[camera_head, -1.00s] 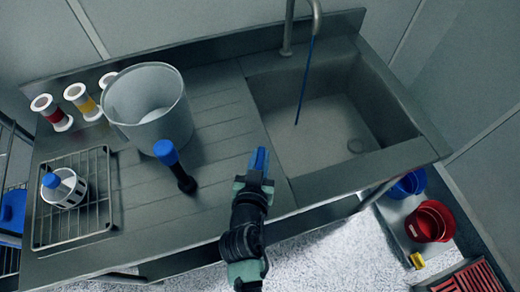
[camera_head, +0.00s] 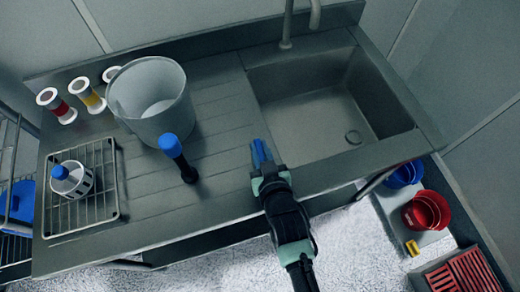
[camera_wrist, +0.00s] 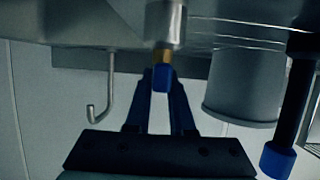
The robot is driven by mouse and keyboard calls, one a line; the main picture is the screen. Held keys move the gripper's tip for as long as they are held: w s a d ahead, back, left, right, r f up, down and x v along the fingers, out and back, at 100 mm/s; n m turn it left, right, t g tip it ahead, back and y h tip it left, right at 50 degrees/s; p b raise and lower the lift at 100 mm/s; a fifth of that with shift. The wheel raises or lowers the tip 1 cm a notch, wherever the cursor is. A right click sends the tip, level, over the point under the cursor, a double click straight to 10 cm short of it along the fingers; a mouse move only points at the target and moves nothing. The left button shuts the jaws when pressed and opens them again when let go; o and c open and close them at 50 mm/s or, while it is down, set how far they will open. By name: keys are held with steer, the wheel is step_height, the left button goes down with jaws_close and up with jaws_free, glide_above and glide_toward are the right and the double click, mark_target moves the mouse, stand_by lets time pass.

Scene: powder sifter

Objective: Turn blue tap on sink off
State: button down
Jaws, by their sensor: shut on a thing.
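The blue tap (camera_wrist: 162,77) shows in the wrist view as a blue knob on a brass stem and a metal post. My gripper (camera_wrist: 161,90) has its two dark blue fingers closed around this knob. In the head view my gripper (camera_head: 262,150) is over the counter at the left front of the sink, and the tap is hidden among its blue fingers. The sink (camera_head: 300,118) is a grey basin. The metal spout (camera_head: 286,30) rises behind it and also shows in the wrist view (camera_wrist: 110,90), which is upside down. No water stream shows.
A grey bucket (camera_head: 150,92), a blue-topped black tool (camera_head: 180,157), several spools (camera_head: 88,95) and a wire rack (camera_head: 112,185) with a blue-knobbed white container (camera_head: 72,180) stand left. Blue (camera_head: 406,173) and red (camera_head: 428,212) buckets stand lower right.

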steer(key=shift+f+n+g+y+b, duration=0.1)
steer(key=shift+n+g+y+b, duration=0.2)
steer(key=shift+n+y+b, duration=0.4)
steer(key=c, duration=0.8)
jaws_free()
steer(key=shift+s+d, duration=0.1)
steer(key=shift+s, duration=0.05)
steer(key=b+v, duration=0.1)
steer(key=v, duration=1.1)
steer(key=shift+s+b, duration=0.4)
